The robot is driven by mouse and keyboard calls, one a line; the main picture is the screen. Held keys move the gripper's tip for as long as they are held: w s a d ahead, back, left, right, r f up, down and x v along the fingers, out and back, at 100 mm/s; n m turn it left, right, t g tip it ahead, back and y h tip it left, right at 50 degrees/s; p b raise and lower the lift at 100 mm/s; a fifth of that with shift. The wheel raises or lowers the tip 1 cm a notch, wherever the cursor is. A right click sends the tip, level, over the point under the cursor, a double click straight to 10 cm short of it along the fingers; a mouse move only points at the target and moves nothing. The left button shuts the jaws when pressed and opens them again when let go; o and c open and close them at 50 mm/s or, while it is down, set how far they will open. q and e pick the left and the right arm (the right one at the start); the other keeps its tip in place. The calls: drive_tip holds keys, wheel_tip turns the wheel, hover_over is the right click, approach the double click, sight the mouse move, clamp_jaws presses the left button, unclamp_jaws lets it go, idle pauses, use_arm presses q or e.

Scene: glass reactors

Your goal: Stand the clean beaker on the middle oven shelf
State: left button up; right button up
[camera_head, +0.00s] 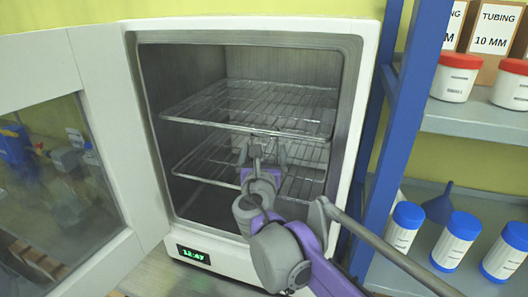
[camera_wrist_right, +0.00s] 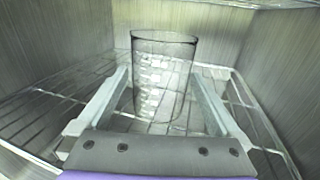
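The clear glass beaker (camera_wrist_right: 163,80) stands upright on a wire oven shelf (camera_wrist_right: 48,110) in the right wrist view. My right gripper (camera_wrist_right: 160,78) is open, with one finger on each side of the beaker near the tips. A narrow gap seems to show at the left; contact at the right is hard to tell. In the head view my right gripper (camera_head: 262,150) is inside the oven, over the lower visible shelf (camera_head: 205,168) and near the front of the upper visible shelf (camera_head: 240,105). The beaker is hard to make out there. My left gripper is out of view.
The white oven (camera_head: 350,150) is open, its glazed door (camera_head: 105,150) swung to the left. A blue rack post (camera_head: 400,130) stands close on the right. Its shelves hold red-lidded jars (camera_head: 455,78) and blue-capped bottles (camera_head: 456,240).

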drive_tip(key=shift+r, duration=0.15)
drive_tip(key=shift+s, duration=0.3)
drive_tip(key=s+a+b, duration=0.1)
drive_tip(key=s, duration=1)
drive_tip(key=shift+s+a, duration=0.2)
drive_tip(key=shift+a, duration=0.05)
